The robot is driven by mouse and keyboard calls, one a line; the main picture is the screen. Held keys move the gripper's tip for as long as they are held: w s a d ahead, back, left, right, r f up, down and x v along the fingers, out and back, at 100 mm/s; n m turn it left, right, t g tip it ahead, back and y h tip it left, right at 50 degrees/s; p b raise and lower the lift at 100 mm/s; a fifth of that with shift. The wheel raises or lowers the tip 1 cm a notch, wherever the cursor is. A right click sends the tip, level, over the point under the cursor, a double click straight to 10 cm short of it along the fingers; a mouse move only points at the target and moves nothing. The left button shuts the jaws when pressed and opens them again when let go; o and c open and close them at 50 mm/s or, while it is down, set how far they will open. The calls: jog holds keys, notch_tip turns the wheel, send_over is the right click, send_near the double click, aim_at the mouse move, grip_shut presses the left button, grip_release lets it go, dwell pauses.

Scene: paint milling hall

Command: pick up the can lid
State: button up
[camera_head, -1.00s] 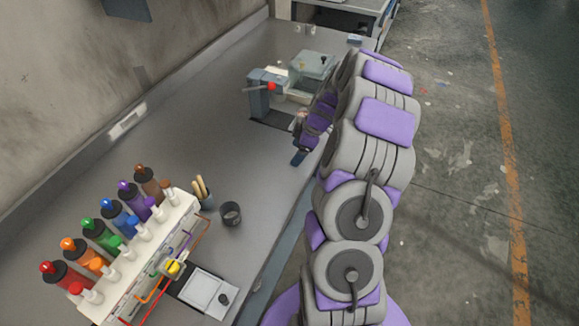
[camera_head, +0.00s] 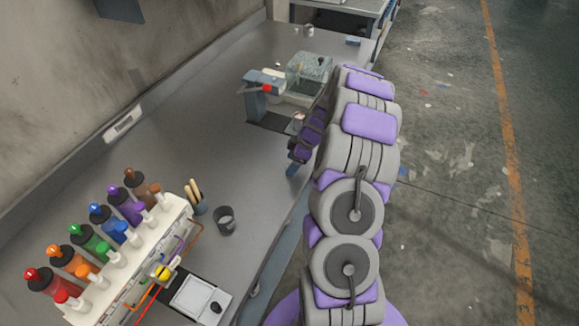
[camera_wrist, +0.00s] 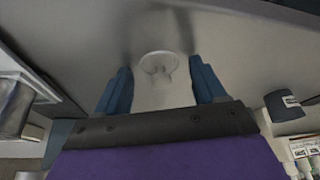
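A pale, round, shiny disc (camera_wrist: 158,62) that looks like the can lid shows in the wrist view, between the blue fingers of my gripper (camera_wrist: 160,76). A pale area runs from it down toward the palm; I cannot tell if this is part of the same thing. The fingers stand apart on both sides, with a visible space to the disc. In the head view my gripper (camera_head: 292,170) is at the bench's right edge, beside the grey machine. I cannot make out the lid for certain there; my arm and gripper may hide it.
The grey machine with a red knob (camera_head: 266,89) stands by my gripper on the long grey bench (camera_head: 180,140). Nearer are a dark cup (camera_head: 224,220), a rack of coloured bottles (camera_head: 166,225) and a small white-topped device (camera_head: 194,298). The bench middle is clear.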

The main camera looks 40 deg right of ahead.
jog(key=shift+s+d+f, duration=0.1)
jog(key=shift+d+f, duration=0.05)
jog(key=shift+d, duration=0.4)
jog(key=shift+c, duration=1.4)
jog(key=shift+a, duration=0.7)
jog(key=c, duration=0.5)
jog(key=shift+d+r, duration=0.1)
jog(key=shift+r, duration=0.1)
